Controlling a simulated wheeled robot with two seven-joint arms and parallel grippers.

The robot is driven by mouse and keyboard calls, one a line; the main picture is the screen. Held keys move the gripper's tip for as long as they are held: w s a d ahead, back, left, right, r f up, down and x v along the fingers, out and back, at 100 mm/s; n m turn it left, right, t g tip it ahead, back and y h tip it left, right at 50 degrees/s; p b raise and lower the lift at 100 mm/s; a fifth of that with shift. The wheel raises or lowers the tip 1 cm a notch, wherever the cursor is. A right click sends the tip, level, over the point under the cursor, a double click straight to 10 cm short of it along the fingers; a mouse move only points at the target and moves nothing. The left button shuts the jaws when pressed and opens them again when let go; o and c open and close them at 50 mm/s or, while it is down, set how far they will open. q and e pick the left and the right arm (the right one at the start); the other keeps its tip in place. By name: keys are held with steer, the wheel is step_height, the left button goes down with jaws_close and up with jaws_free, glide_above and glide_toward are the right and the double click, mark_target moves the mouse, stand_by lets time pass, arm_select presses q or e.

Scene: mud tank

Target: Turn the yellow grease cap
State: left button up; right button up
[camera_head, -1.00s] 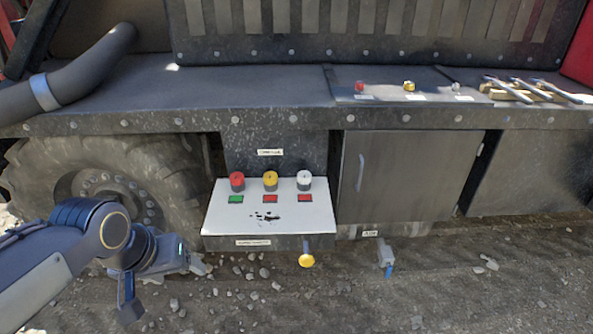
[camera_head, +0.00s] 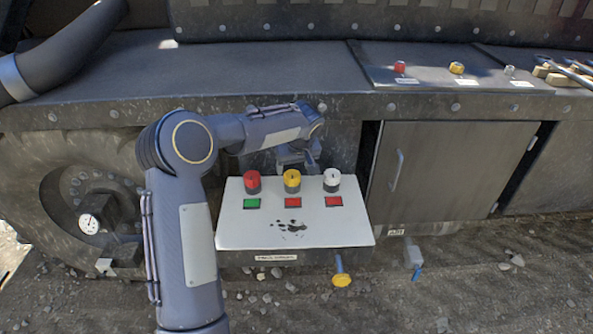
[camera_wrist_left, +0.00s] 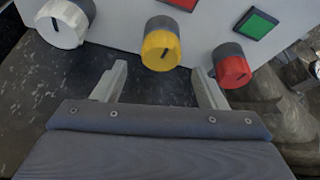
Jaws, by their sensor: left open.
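The yellow grease cap (camera_head: 292,177) is the middle one of three caps on the white sloped panel (camera_head: 240,228). Its top has a dark slot. In the left wrist view the yellow cap (camera_wrist_left: 161,50) lies beyond and between the two open fingers. My left gripper (camera_head: 298,155) is behind the panel's back edge, close to the yellow cap; it also shows in the left wrist view (camera_wrist_left: 158,84), open and empty. The fingers appear apart from the cap. My right gripper is not in view.
The red cap (camera_head: 252,182) and the white cap (camera_head: 332,180) stand close on either side. Green and red squares lie in front of the caps. A yellow knob (camera_head: 342,280) hangs below the panel. A grey cabinet door (camera_head: 450,170) is to the right.

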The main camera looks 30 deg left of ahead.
mark_target(292, 174)
arm_select(q)
steer(key=shift+x, duration=1.95)
steer(key=shift+s, duration=0.1)
steer(key=c, duration=1)
